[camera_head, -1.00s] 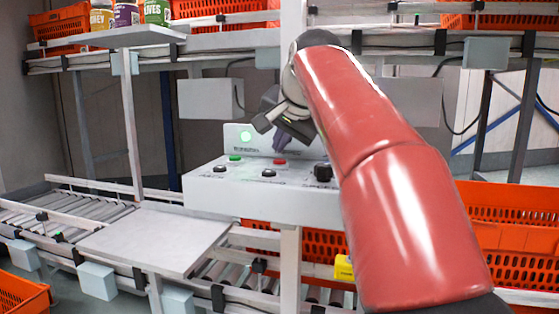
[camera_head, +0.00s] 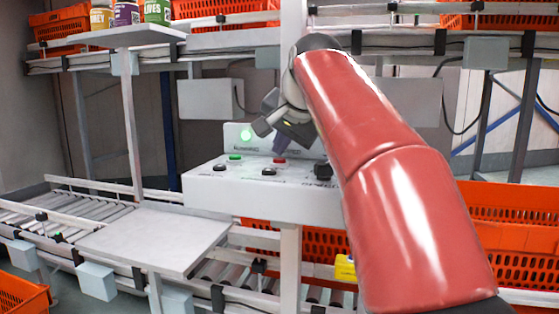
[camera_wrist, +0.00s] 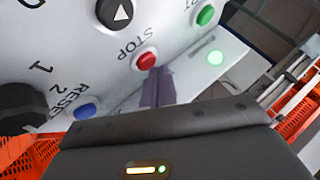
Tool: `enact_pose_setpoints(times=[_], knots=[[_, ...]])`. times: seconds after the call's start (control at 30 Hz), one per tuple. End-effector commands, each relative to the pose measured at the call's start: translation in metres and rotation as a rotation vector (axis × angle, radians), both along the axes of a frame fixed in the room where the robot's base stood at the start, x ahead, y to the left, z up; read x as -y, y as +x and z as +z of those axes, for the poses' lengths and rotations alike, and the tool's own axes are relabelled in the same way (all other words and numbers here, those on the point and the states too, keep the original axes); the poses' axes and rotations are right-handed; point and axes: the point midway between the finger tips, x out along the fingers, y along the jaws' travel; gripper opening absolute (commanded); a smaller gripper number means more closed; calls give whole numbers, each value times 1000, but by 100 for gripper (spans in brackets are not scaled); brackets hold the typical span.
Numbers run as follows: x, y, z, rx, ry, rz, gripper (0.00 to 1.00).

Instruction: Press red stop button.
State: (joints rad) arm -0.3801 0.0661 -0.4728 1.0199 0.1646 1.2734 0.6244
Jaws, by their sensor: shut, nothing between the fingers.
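The red stop button (camera_head: 279,161) sits on top of the white control box (camera_head: 262,205), right of the green button (camera_head: 235,157). In the wrist view the red button (camera_wrist: 146,60) is beside the printed word STOP. My gripper (camera_head: 279,152) is above the box with its fingers shut and empty, pointing down just over the red button. In the wrist view the purple-grey fingers (camera_wrist: 153,76) end close beside the red button. I cannot tell whether they touch it.
A lit green lamp (camera_head: 246,135) is on the box's upright panel. Black knobs (camera_head: 269,172) and a blue button (camera_wrist: 86,109) share the panel. Roller conveyors (camera_head: 60,215), a grey plate (camera_head: 155,238) and orange totes (camera_head: 505,215) surround it.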

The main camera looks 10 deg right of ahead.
Motion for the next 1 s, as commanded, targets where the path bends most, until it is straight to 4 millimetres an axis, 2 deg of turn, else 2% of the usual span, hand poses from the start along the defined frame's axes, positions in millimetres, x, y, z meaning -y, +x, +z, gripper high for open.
enact_pose_setpoints(times=[1.0], knots=[[0, 0, -10, 0, 0, 0, 0]])
